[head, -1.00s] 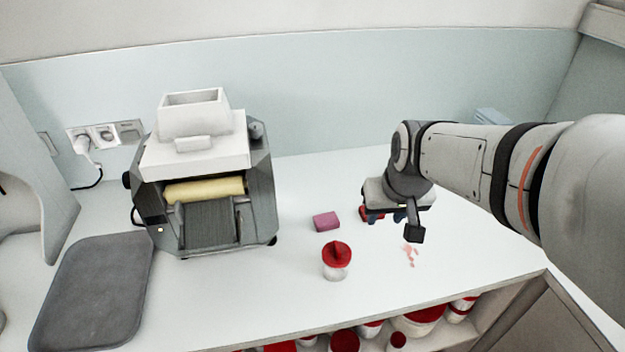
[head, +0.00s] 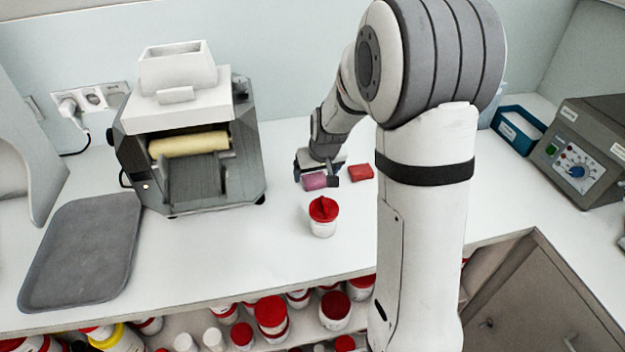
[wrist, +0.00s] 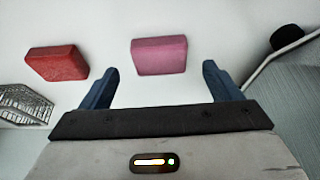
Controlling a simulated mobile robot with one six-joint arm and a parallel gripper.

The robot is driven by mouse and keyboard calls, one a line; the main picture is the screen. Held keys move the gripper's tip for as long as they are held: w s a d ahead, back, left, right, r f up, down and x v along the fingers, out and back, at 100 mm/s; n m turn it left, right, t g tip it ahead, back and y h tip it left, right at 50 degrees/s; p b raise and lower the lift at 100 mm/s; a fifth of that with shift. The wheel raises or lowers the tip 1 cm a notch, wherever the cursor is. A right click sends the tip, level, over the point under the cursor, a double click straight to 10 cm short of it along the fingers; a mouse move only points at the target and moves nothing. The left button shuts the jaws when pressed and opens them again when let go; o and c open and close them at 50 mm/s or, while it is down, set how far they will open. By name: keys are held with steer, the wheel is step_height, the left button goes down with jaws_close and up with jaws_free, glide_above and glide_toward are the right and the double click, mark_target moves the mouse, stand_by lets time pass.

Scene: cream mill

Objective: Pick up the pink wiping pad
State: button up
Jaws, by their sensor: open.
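The pad appears apart from both fingers in the wrist view.
A red pad (head: 361,172) lies right of the pink one. A blue tray (head: 515,130) and control box (head: 583,150) are at right.

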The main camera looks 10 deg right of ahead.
mark_target(315, 178)
steer(key=shift+x, duration=1.5)
steer(key=shift+s, duration=0.1)
steer(key=shift+c, duration=0.2)
steer(key=c, duration=1)
